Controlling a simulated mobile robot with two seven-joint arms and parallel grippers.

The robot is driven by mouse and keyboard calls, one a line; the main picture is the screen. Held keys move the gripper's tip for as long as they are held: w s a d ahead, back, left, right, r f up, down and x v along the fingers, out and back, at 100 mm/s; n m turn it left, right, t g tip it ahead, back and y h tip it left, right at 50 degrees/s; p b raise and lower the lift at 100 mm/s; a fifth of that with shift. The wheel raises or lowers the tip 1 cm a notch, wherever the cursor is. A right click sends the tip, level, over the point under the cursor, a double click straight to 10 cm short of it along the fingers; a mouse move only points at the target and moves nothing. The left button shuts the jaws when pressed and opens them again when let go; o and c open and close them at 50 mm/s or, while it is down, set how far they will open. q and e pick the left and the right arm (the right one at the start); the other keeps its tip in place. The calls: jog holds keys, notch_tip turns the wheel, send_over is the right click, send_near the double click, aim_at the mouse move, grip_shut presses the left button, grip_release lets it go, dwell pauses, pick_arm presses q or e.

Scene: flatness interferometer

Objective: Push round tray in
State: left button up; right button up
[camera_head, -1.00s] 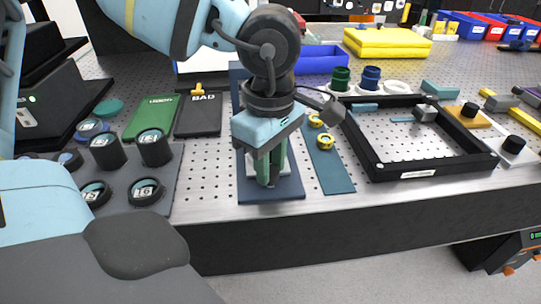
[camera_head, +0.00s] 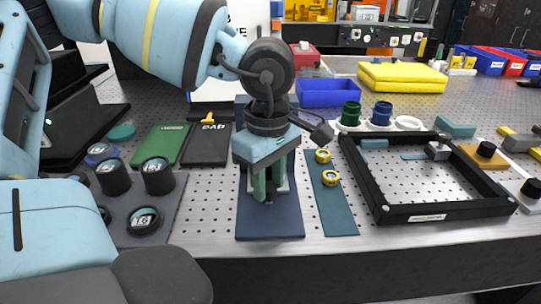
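My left gripper (camera_head: 267,188) points down over the dark blue base plate (camera_head: 270,222) of a device at the bench's middle front. Its green fingers are close together, and I cannot tell whether they are shut. A small pale part shows beside the fingertips. The gripper and wrist cover most of the device, and I cannot make out the round tray. The dark blue upright part of the device (camera_head: 241,108) shows behind my wrist. My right gripper is not in view.
On the left are a green plate (camera_head: 160,145), a black BAD plate (camera_head: 206,145) and a grey holder with dark round pieces (camera_head: 158,180). On the right are a teal strip (camera_head: 333,205) with gold-rimmed discs and a black frame (camera_head: 440,212).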

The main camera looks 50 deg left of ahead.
pick_arm(q)
jog(key=shift+o, duration=1.4)
jog(key=shift+r, duration=0.1)
jog(key=shift+r, duration=3.85)
